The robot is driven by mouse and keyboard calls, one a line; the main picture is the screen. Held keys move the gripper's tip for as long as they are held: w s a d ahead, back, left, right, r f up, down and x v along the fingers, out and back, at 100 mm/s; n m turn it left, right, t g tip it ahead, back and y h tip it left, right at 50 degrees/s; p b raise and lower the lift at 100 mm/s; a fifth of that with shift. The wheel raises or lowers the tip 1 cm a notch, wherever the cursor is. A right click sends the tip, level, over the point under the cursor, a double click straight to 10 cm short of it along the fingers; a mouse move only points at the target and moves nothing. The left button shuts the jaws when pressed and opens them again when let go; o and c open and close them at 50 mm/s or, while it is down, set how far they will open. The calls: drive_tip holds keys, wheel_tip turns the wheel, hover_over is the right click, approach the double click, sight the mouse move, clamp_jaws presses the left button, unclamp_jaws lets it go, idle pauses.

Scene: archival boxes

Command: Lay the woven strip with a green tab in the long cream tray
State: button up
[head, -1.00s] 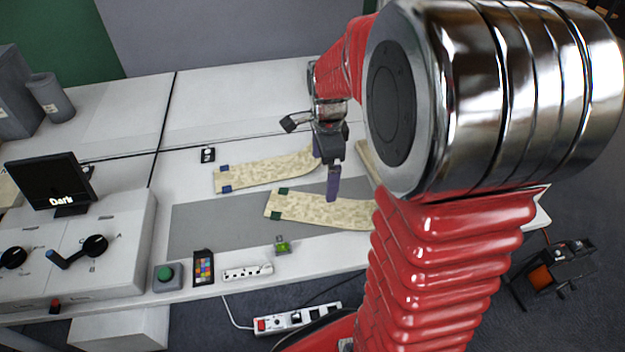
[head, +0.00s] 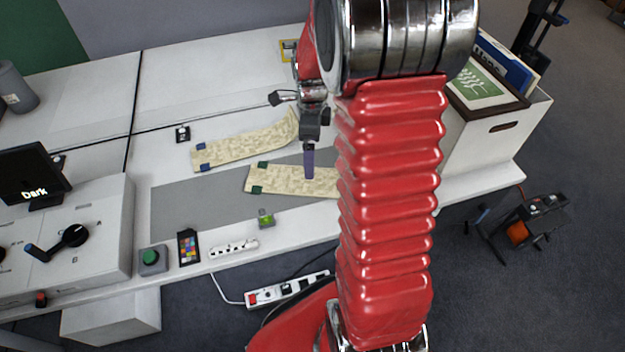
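The woven strip with green tabs (head: 280,180) lies flat on the grey mat, pale and mottled. Its left end carries two dark green tabs, and its right end is hidden behind my arm. My gripper (head: 309,172) points down with purple fingers at the strip's middle. Its fingertips overlap the strip in the picture; I cannot tell whether they touch it. The fingers show as one edge-on shape, so their opening is unclear. A similar woven strip with blue tabs (head: 240,147) lies behind it, its right end curving up. I cannot make out the long cream tray; my arm covers that area.
A white box (head: 490,145) with folders stands at the right end of the table. A green button box (head: 151,260), colour card (head: 188,247), white socket strip (head: 234,249) and small green-topped item (head: 265,218) line the front. The left of the grey mat (head: 190,210) is clear.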

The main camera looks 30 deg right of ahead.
hover_over(312, 181)
drive_tip(key=shift+f, duration=3.15)
drive_tip(key=shift+f, duration=0.1)
drive_tip(key=shift+w+f, duration=0.1)
drive_tip(key=shift+f, duration=2.45)
drive_tip(key=c, duration=1.1)
drive_tip(key=shift+r, duration=0.1)
wheel_tip(312, 181, up, 10)
drive_tip(key=shift+f, duration=0.1)
